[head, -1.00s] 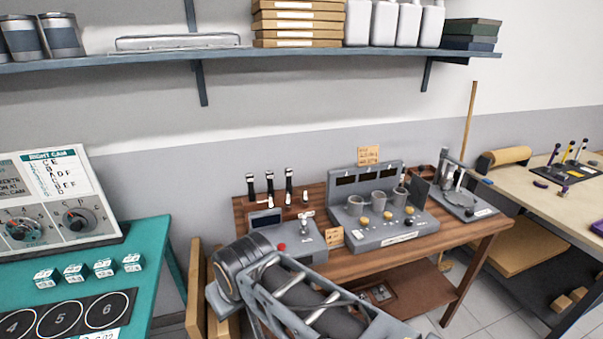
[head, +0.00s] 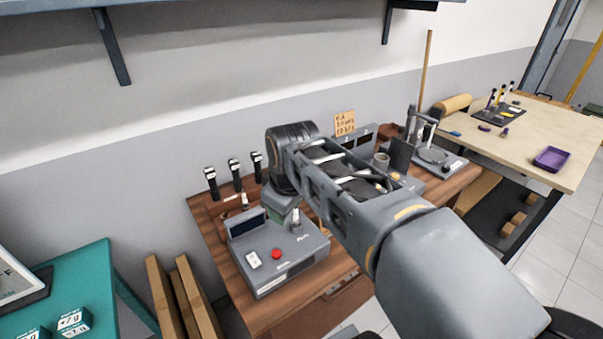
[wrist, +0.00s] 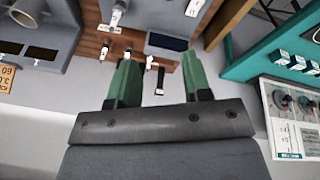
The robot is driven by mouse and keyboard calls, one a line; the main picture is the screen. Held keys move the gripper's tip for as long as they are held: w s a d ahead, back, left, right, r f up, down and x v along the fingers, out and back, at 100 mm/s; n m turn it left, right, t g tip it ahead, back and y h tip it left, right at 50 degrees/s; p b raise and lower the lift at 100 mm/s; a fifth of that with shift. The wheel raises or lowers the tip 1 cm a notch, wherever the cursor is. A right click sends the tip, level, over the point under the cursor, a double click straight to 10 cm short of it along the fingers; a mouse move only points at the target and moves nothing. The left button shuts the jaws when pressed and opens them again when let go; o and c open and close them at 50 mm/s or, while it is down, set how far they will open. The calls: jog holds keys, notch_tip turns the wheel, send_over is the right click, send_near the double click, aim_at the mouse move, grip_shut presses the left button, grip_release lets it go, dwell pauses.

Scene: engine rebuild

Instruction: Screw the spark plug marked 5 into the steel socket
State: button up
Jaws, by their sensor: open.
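My gripper (head: 284,204) is open and empty over the wooden bench, at the back edge of the grey device. A small white-and-metal piece like a spark plug (head: 245,200) stands at the back of the bench; another upright metal-and-white piece (head: 296,218) stands on the grey device. I cannot read a 5 on either. I cannot tell which part is the steel socket.
The grey device (head: 280,258) has a red button and dark screen. A teal bench (head: 80,290) is at left, a pale table (head: 530,140) at right. My arm hides part of the other grey unit.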

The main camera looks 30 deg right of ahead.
aim_at(296, 217)
jog(key=w+d+f+n+g+b, duration=0.1)
jog(key=w+d+n+g+b, duration=0.2)
jog(key=w+d+n+b, duration=0.65)
jog(key=f+n, duration=0.1)
jog(key=f, duration=0.3)
jog(key=w+a+f+n+p, duration=0.1)
jog(key=f, duration=0.3)
jog(key=f+n+p, duration=0.1)
jog(key=f+n, duration=0.1)
jog(key=f, duration=0.3)
jog(key=shift+w+a, duration=0.15)
jog(key=shift+a, duration=0.25)
jog(key=shift+c, duration=0.3)
